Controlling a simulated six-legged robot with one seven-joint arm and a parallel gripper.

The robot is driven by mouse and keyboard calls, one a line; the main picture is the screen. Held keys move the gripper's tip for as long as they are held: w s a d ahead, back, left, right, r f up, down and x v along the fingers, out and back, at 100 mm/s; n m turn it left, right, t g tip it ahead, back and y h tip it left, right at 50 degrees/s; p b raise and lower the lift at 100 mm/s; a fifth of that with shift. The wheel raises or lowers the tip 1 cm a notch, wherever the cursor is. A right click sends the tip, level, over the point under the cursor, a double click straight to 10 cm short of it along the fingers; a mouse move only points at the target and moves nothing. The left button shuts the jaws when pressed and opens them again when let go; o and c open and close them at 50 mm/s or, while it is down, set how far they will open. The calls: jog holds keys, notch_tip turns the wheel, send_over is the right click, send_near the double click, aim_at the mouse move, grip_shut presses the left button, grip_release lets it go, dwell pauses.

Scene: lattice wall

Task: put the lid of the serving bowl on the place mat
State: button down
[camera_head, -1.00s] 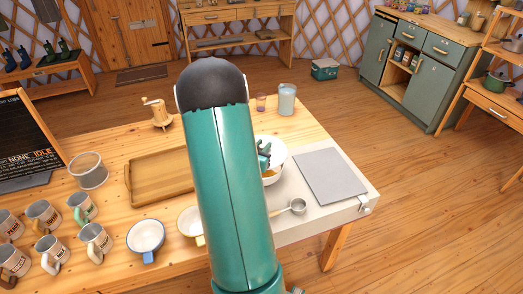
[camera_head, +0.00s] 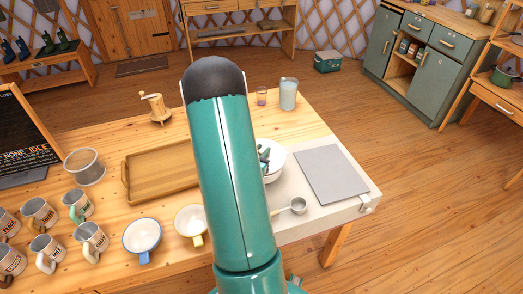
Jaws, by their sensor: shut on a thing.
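The white serving bowl (camera_head: 273,178) stands on the pale runner just right of my teal arm, which hides its left part. Its lid (camera_head: 279,158) looks like a white round piece at the bowl's top; where lid ends and bowl begins is hard to tell. My gripper (camera_head: 265,158) is small and partly hidden behind my arm, at the lid, and is shut on it. The place mat (camera_head: 332,175) is a flat grey rectangle to the right of the bowl, with nothing on it.
A ladle (camera_head: 297,206) lies in front of the bowl and mat. A wooden tray (camera_head: 128,182), mugs and a yellow-handled cup (camera_head: 190,222) are left of my arm. The table's right edge is close to the mat.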

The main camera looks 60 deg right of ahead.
jog(key=shift+f, duration=0.45)
jog(key=c, duration=1.2)
grip_release()
jog(key=shift+c, duration=0.2)
jog(key=shift+r, duration=0.35)
jog(key=shift+a+r, duration=0.25)
jog(key=shift+r, duration=0.05)
jog(key=a+r, duration=0.1)
jog(key=a, duration=1)
jog(key=shift+a+r, duration=0.2)
jog(key=shift+r, duration=0.1)
